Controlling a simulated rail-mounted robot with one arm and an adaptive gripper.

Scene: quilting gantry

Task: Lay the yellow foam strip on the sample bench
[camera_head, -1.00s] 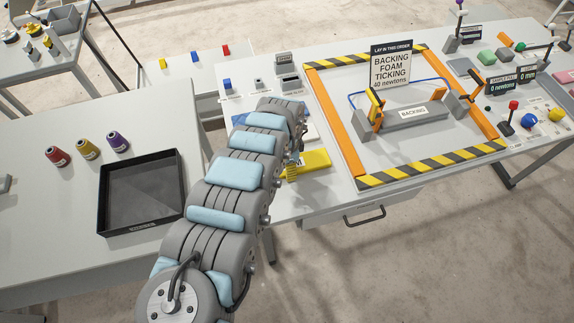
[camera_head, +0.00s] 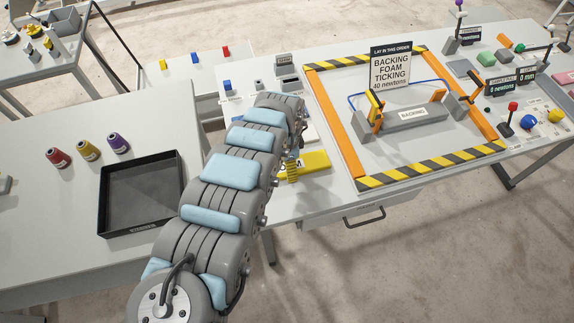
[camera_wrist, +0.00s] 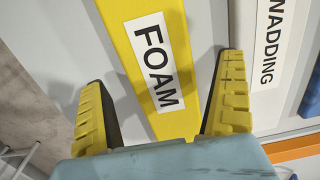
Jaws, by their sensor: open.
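The yellow foam strip (camera_head: 316,163) lies flat on the near left part of the bench, partly hidden by my arm in the head view. In the wrist view the foam strip (camera_wrist: 178,122), with its white FOAM label, lies between my fingers. My gripper (camera_wrist: 164,75) is open, with one yellow finger on each side of the strip; contact cannot be told. The sample bench area (camera_head: 440,147) is framed by orange and striped edges. A grey strip labelled BACKING (camera_head: 415,118) lies in it between orange clamps.
A sign (camera_head: 391,70) reads backing, foam, ticking, 40 newtons. A WADDING piece (camera_wrist: 268,45) lies beside the foam. A black tray (camera_head: 142,195) and several thread spools (camera_head: 88,150) stand on the left table. Knobs and displays (camera_head: 503,85) occupy the bench's right side.

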